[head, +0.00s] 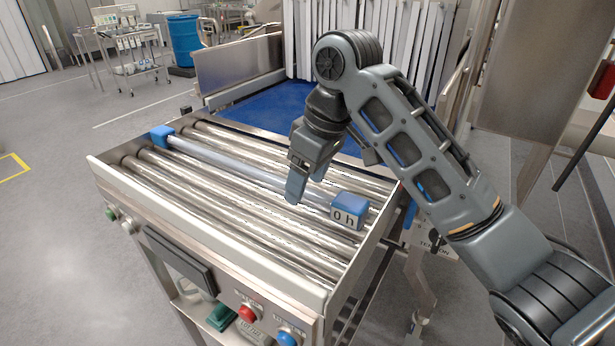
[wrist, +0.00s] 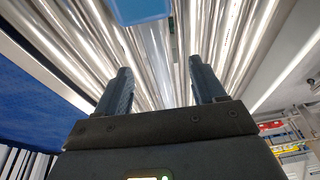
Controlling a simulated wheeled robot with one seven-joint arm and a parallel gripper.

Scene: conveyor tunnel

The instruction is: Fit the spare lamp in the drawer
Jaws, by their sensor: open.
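A pale translucent tube (head: 225,167), which looks like the lamp, lies across the metal rollers. A blue block (head: 161,135) is at its left end, and a blue block marked "0 h" (head: 348,212) is at its right end. My gripper (head: 306,184) is open and empty above the rollers, just left of the "0 h" block, fingers pointing down. In the wrist view, the two fingers (wrist: 161,80) are spread apart, with a pale tube (wrist: 150,55) between them in the picture and a blue block (wrist: 140,8) at the top edge. I cannot make out a drawer clearly.
The roller bed has a raised metal rim (head: 215,222). A dark panel (head: 180,258) and buttons, including a red one (head: 248,312), are on its front. A blue belt (head: 270,105) and hanging white strips (head: 345,40) lie behind.

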